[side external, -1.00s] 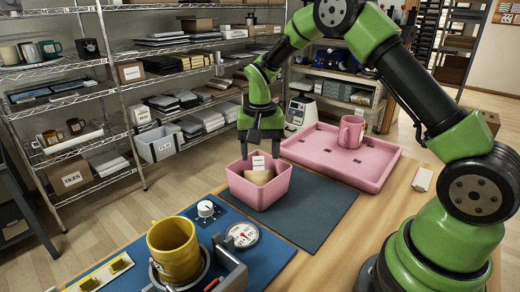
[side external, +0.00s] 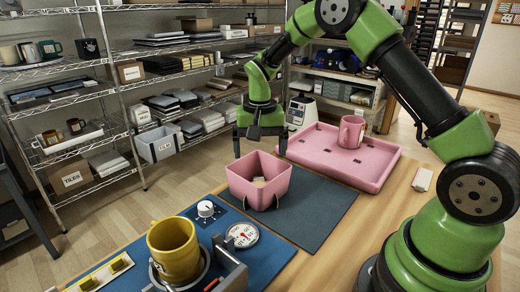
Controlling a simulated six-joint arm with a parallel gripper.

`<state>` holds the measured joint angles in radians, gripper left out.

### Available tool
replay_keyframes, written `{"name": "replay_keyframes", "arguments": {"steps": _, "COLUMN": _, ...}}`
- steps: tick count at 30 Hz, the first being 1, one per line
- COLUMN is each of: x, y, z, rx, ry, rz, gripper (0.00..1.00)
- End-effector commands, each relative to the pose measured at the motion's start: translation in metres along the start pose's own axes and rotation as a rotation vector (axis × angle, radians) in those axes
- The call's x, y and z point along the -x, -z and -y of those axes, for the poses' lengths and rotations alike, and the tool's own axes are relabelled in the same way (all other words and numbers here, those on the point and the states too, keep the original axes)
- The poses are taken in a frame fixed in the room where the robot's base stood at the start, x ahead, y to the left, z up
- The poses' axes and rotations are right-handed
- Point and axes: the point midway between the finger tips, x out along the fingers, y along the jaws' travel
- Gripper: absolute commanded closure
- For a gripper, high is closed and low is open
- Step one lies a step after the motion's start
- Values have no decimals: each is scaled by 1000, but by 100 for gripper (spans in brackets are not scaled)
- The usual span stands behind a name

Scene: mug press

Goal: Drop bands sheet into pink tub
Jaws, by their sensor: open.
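The pink tub (side external: 265,197) stands on the dark mat in the middle of the side external view. The bands sheet shows as a small pale piece (side external: 258,182) low inside the tub; most of it is hidden by the tub's front walls, and its print cannot be read. My gripper (side external: 260,147) is above the tub's rear rim, pointing down. Its two dark fingers are wide apart with nothing between them.
A pink tray (side external: 385,170) with a pink mug (side external: 351,131) lies behind and right of the tub. The yellow mug (side external: 174,250) stands in the press on the blue mat at front left, beside a dial gauge (side external: 243,235). The dark mat (side external: 315,215) is bare right of the tub.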

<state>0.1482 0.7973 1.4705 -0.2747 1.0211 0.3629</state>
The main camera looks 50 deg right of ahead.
Motion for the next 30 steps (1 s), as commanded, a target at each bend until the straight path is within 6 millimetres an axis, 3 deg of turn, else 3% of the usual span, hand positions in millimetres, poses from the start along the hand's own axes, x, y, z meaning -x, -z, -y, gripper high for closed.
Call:
{"name": "replay_keyframes", "arguments": {"steps": 21, "x": 46, "y": 0, "z": 0, "rx": 0, "ry": 2, "rz": -2, "gripper": 6}}
{"name": "replay_keyframes", "arguments": {"steps": 30, "x": 54, "y": 0, "z": 0, "rx": 0, "ry": 0, "rz": -1, "gripper": 6}}
